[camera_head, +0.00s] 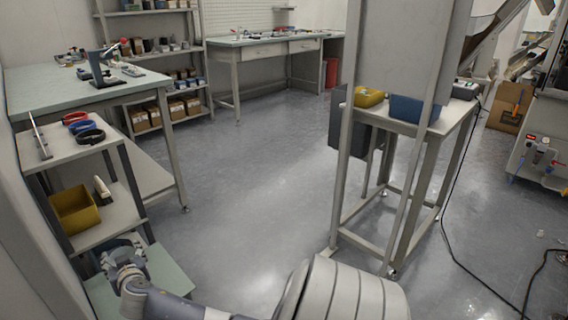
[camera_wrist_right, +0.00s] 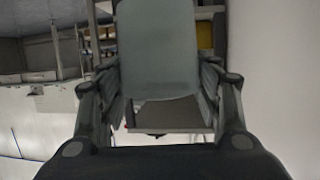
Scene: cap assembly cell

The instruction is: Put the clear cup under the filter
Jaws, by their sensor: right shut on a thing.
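My right gripper (camera_head: 118,252) is at the lower left of the head view, over or beside a pale green surface (camera_head: 172,285). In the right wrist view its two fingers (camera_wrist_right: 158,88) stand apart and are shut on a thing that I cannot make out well. A smooth grey-green shape (camera_wrist_right: 157,50) shows between them; I cannot tell whether it is the held thing or a surface behind. I cannot pick out the clear cup or the filter with certainty. My left gripper is not in view.
A shelf unit with red, blue and black rings (camera_head: 76,118) and a yellow bin (camera_head: 78,214) stands on the left. A metal stand (camera_head: 345,200) with yellow (camera_head: 369,97) and blue bins (camera_head: 410,109) stands right of centre. The floor (camera_head: 245,185) between is clear. A black cable (camera_head: 448,235) lies at right.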

